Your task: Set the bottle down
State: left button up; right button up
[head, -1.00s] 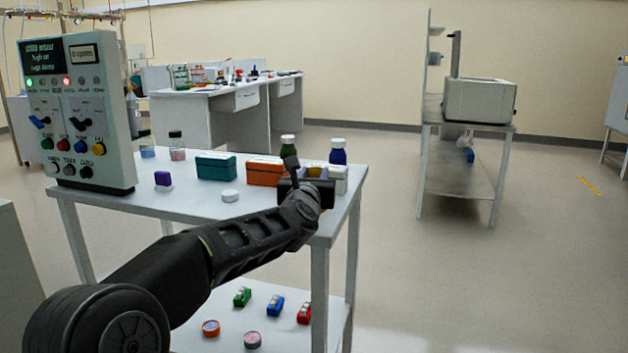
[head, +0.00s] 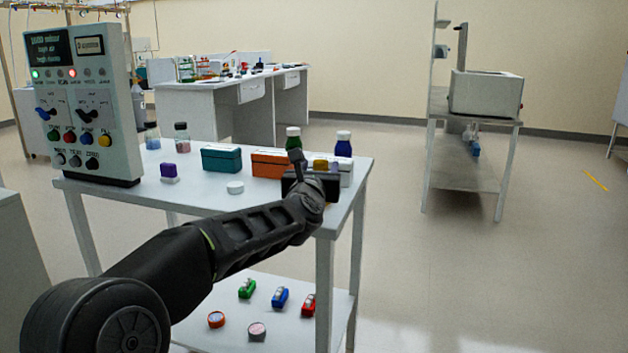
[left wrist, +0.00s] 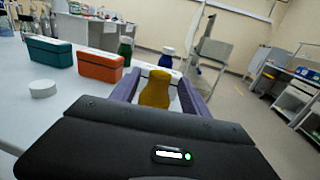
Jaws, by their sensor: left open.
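A yellow bottle (left wrist: 155,90) stands between the two purple fingers of my left gripper (left wrist: 158,88) in the left wrist view. It looks upright there; its base is hidden behind the gripper body. In the head view only a small yellow part (head: 320,164) shows above my left gripper (head: 322,170), over the right end of the white table (head: 215,200). The gripper is open, with a finger on each side of the bottle. Whether the bottle rests on the tabletop is hidden. My right gripper is not in view.
Close behind the gripper are a green bottle (head: 293,139), a blue bottle (head: 343,146) and a white box (head: 347,174). To the left are an orange box (head: 270,164), a teal box (head: 221,159) and a white round lid (head: 235,187). The table's right edge is near.

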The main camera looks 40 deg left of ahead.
pick_arm(q)
jog(key=v, duration=1.1)
jog(key=shift+b, duration=0.3)
